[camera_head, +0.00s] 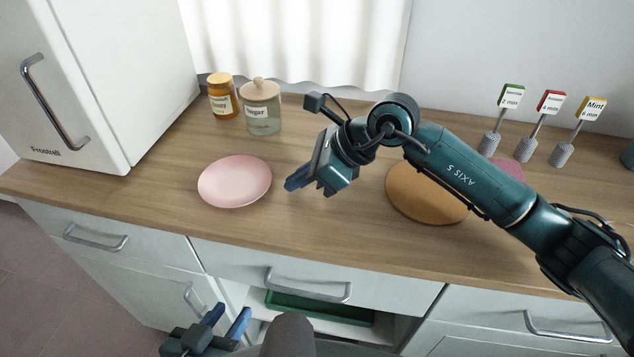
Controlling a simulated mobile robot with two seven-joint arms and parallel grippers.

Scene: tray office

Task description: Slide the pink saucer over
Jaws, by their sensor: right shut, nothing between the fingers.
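The pink saucer (235,181) lies flat and empty on the wooden counter, left of the middle. My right gripper (292,184) is shut and empty, a short way to the right of the saucer's rim, with a gap between them. My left gripper (229,317) is low at the bottom of the view, in front of the cabinets and below the counter. Its two blue fingers are apart with nothing between them.
A honey-coloured jar (222,96) and a sugar jar (261,108) stand behind the saucer. A white fridge (95,75) is at left. A round wooden board (412,203) lies under my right arm. Labelled tea markers (490,143) stand at back right. A green tray (318,308) sits below the counter.

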